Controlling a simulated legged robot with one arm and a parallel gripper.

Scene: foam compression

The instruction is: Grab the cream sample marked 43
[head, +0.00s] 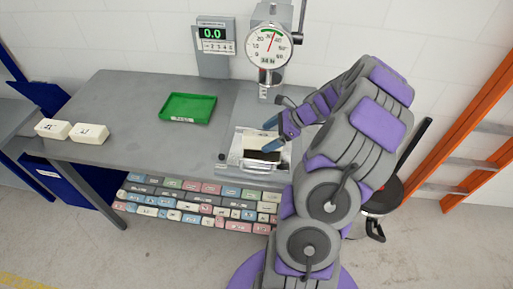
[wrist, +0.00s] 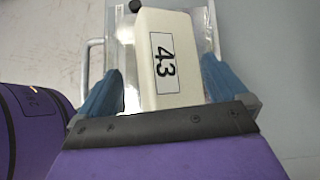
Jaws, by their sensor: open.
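The cream sample marked 43 (wrist: 166,75) fills the middle of the wrist view, its label facing my camera. In the head view the cream sample (head: 266,144) sits in the clear-walled tray (head: 247,160) under the press, partly hidden by my gripper. My gripper (wrist: 157,85) is open, with one blue finger on each side of the sample. Small gaps show between the fingers and the sample in the wrist view. In the head view my gripper (head: 271,133) is over the tray from the right.
A press with a dial gauge (head: 269,45) stands behind the tray, with a green readout (head: 213,33) beside it. Several coloured blocks (head: 200,202) fill a shelf below.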

